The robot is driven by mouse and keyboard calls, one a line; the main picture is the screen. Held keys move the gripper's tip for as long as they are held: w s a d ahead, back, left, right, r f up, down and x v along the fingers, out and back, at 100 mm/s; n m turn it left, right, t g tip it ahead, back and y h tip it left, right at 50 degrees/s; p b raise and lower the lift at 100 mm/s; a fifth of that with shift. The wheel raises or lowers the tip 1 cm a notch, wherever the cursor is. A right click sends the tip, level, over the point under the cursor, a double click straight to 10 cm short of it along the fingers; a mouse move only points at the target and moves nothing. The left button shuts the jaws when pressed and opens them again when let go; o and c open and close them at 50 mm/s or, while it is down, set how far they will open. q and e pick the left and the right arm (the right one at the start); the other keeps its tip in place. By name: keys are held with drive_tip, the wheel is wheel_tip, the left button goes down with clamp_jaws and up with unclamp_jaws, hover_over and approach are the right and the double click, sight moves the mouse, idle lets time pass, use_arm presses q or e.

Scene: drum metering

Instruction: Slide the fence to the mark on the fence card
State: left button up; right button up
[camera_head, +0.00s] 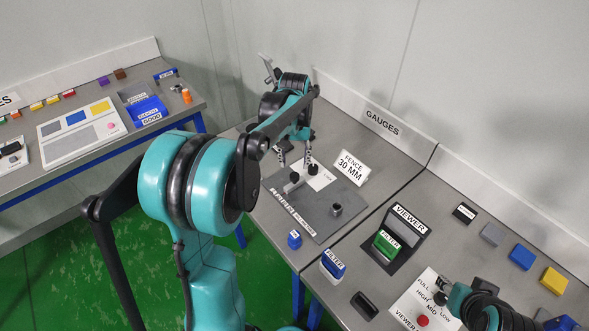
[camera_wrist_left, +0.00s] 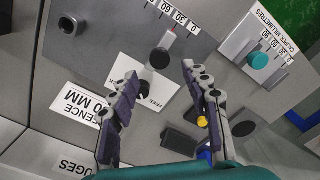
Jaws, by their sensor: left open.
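The fence card (camera_head: 350,168) stands behind the grey fence plate (camera_head: 325,195) and reads "FENCE 30 MM". It also shows upside down in the left wrist view (camera_wrist_left: 84,104). The fence (camera_head: 297,182) is a grey bar with a black knob (camera_wrist_left: 160,57). A red pointer (camera_wrist_left: 172,28) shows by the plate's numbered scale (camera_wrist_left: 180,17); its exact reading is too small to tell. My left gripper (camera_wrist_left: 159,76) is open above the plate, its fingers on either side of the knob in the wrist picture. Contact cannot be told. My right gripper (camera_head: 442,286) is low at right, its jaws unclear.
A grey post (camera_head: 336,210) stands on the plate. A white caliper panel with a teal knob (camera_wrist_left: 259,61) is close by. The viewer stand (camera_head: 396,238), blue filter block (camera_head: 333,264) and small blue block (camera_head: 294,239) are on the benches. A gauges sign (camera_head: 382,122) stands behind.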

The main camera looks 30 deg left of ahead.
sight(295, 176)
use_arm(q)
wheel_tip(295, 176, up, 6)
drive_tip(key=shift+r, duration=0.1)
idle(0.4)
drive_tip(key=s+d+f+m+t, duration=0.2)
drive_tip(key=s+d, duration=0.4)
drive_tip(key=s, duration=0.3)
drive_tip(key=s+d+f+m+t, duration=0.1)
drive_tip(key=s+d+m+t, duration=0.1)
drive_tip(key=s+d+t, duration=0.3)
drive_tip(key=s+d, duration=0.2)
drive_tip(key=s, duration=0.2)
drive_tip(key=shift+f+m, duration=0.3)
drive_tip(key=shift+f, duration=0.05)
drive_tip(key=shift+o, duration=0.4)
drive_tip(key=shift+r, duration=0.1)
idle(1.7)
